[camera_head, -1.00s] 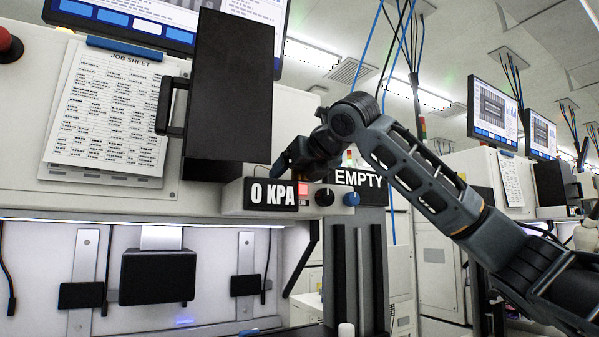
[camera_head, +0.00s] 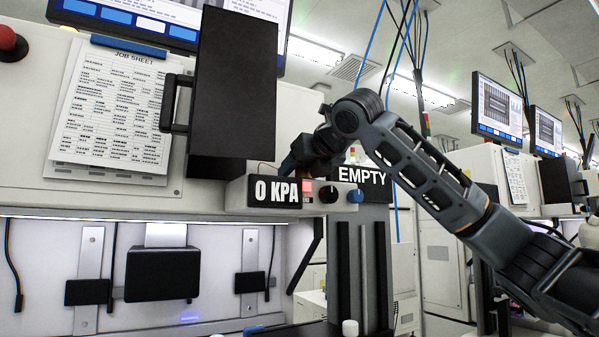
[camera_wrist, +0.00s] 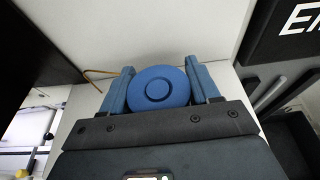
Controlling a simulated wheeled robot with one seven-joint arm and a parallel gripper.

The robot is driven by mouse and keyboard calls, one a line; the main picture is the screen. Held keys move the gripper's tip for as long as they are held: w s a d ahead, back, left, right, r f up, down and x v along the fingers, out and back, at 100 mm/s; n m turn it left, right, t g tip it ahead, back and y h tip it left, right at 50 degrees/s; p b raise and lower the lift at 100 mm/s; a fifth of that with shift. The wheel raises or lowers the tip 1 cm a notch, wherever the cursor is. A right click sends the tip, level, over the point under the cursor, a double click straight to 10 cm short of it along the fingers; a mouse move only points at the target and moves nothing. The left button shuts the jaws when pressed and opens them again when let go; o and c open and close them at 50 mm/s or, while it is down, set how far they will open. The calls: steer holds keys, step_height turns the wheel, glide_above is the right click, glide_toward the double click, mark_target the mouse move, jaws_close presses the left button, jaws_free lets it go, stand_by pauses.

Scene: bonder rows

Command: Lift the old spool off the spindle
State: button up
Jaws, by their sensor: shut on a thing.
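The old spool (camera_wrist: 160,88) is a round blue disc with a raised ring around its centre. In the wrist view it sits between the two blue fingers of my gripper (camera_wrist: 162,86), which are shut on it from both sides. The spindle is hidden, so I cannot tell whether the spool is still around it. In the head view my arm reaches behind the 0 KPA panel (camera_head: 276,191), and the gripper and spool are hidden there.
A black open cover (camera_head: 235,85) with a handle stands left of my arm. A thin copper-coloured wire (camera_wrist: 97,73) shows beside the fingers. Other machines stand at right.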

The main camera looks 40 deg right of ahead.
steer(key=shift+r+p, duration=3.4)
